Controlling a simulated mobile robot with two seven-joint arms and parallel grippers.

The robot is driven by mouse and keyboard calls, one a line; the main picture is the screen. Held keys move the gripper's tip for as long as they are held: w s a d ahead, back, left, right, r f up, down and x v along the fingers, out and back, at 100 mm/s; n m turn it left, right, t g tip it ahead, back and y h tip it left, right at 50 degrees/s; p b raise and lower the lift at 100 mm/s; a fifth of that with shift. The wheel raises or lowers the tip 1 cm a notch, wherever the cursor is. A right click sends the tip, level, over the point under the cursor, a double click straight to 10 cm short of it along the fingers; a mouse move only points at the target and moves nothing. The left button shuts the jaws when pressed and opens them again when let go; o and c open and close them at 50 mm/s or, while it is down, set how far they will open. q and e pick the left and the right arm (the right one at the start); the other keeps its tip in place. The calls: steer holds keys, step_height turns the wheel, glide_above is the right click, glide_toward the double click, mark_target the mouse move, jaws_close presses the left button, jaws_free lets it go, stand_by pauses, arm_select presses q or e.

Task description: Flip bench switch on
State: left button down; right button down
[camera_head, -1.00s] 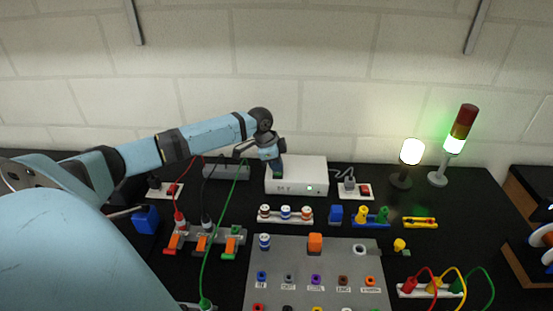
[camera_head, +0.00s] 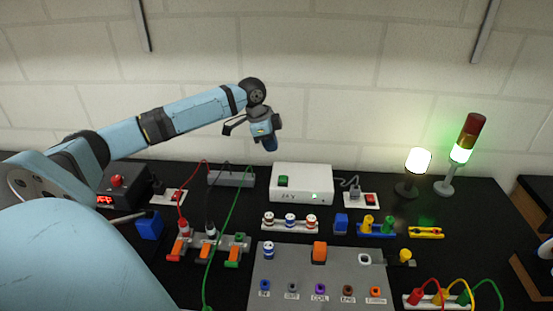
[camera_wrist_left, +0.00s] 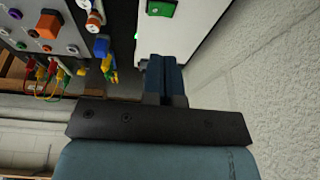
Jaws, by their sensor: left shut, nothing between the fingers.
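A white power box (camera_head: 316,181) stands at the back of the black bench, with a green switch (camera_head: 283,181) on its left part and a small green light on its front. The switch also shows in the left wrist view (camera_wrist_left: 161,8). My left gripper (camera_head: 268,143) is shut and empty, above and slightly left of the box, apart from it. Its blue fingers (camera_wrist_left: 165,75) show closed together in the left wrist view. A red rocker switch (camera_head: 370,198) sits on a white socket plate right of the box. I cannot tell the position of either switch. My right gripper is not in view.
A lit white lamp (camera_head: 419,161) and a signal tower (camera_head: 467,145) with its green segment lit stand at the back right. A grey panel (camera_head: 290,262) with several sockets lies in front. Red, black and green cables arch at the left. The wall is close behind.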

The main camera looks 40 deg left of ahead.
arm_select(q)
steer(key=shift+v, duration=1.45)
steer(key=shift+d+f, duration=0.1)
steer(key=shift+f, duration=0.05)
